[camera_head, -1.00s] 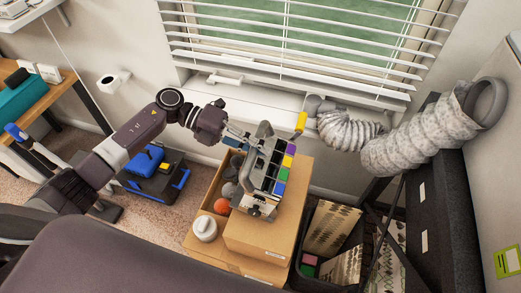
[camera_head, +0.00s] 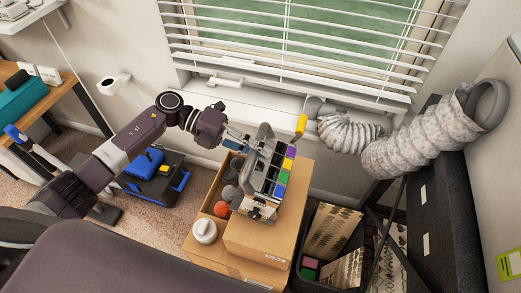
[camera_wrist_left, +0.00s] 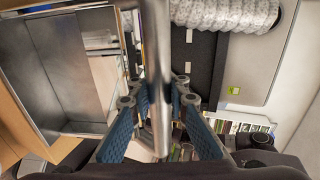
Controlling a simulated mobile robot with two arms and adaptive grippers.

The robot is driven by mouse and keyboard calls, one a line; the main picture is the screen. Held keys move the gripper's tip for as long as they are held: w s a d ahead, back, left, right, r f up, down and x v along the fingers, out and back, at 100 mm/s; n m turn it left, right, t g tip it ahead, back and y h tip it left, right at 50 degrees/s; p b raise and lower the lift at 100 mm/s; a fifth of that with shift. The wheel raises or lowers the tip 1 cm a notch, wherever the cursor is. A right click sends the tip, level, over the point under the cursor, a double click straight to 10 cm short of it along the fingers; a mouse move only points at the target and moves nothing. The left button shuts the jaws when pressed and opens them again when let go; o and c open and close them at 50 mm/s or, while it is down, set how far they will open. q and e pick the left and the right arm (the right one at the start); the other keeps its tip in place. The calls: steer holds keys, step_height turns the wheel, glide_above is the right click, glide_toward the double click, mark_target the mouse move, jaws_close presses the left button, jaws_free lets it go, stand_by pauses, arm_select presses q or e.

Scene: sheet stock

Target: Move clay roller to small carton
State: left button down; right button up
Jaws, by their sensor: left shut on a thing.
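My left gripper (camera_head: 245,145) is shut on the grey tube. In the left wrist view, the tube runs between the blue finger pads of the left gripper (camera_wrist_left: 157,105), and an open metal box shape (camera_wrist_left: 70,70) shows at the left. My right gripper is not in view.
An orange ball (camera_head: 221,209) and a white round container (camera_head: 204,231) are beside the carton. A dark bin (camera_head: 325,280) with patterned sheets stands to its right. A ribbed grey hose (camera_head: 410,140) crosses the right side. A white roller-shaped thing (camera_head: 225,80) lies near the window sill.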

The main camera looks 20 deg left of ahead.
arm_select(q)
steer(key=shift+d+r, duration=0.1)
steer(key=shift+r, duration=0.2)
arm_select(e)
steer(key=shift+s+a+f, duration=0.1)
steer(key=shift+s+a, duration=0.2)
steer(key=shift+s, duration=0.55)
arm_select(q)
steer(key=c, duration=1.7)
jaws_free()
steer(key=shift+c, duration=0.2)
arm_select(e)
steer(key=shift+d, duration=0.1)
arm_select(q)
steer(key=shift+o, duration=1.4)
steer(key=shift+s+f, duration=0.15)
steer(key=shift+f, duration=0.3)
steer(key=o, duration=1)
steer(key=shift+r, duration=0.3)
steer(key=shift+o, duration=0.2)
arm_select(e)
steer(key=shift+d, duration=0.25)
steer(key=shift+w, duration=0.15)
arm_select(q)
steer(key=shift+f, duration=0.1)
